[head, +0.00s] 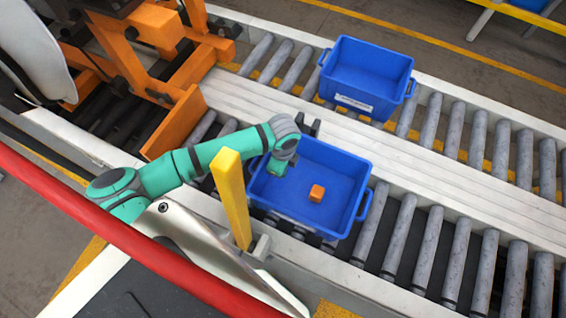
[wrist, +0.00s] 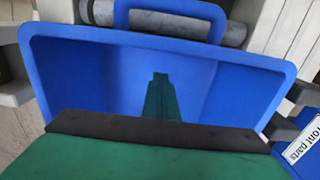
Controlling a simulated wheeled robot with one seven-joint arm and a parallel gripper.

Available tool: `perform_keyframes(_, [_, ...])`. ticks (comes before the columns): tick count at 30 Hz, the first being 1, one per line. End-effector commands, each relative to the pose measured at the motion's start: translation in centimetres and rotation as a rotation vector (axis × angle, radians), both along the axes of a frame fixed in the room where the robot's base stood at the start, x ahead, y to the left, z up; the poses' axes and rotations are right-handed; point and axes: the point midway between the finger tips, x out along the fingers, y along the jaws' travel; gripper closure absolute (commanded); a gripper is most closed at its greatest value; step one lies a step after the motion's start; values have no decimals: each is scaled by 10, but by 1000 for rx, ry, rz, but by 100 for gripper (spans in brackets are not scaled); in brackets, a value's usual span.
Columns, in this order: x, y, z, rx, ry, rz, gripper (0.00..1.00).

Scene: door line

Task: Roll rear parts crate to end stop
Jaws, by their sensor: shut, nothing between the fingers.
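A blue crate (head: 345,215) sits on the near roller line with a small orange block (head: 317,193) in it; its own label is not visible. It also shows in the wrist view (wrist: 255,95). A second blue crate (head: 367,68) is on the far line; the label (wrist: 305,150) beside the near crate in the wrist view reads "Front parts" and seems to be on this one. My gripper (head: 277,169) is shut and empty, reaching down inside the near crate by its left wall. Its green fingers (wrist: 160,85) show together; contact with the wall cannot be told.
An orange frame (head: 178,122) stands across the left end of the near line. A yellow post (head: 233,198) rises at the near rail, left of the crate. A dark bracket (head: 309,122) is at the divider. Rollers right of the near crate (head: 440,245) are clear.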

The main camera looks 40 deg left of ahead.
Motion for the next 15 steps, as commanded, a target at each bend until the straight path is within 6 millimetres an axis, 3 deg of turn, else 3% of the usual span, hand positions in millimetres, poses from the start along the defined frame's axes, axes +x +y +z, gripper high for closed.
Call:
perform_keyframes(1, [-1,0,-9,-1,2,0,100])
perform_keyframes(7, [-7,29,-5,1,0,2,100])
perform_keyframes(15, [-10,39,-5,0,0,0,100])
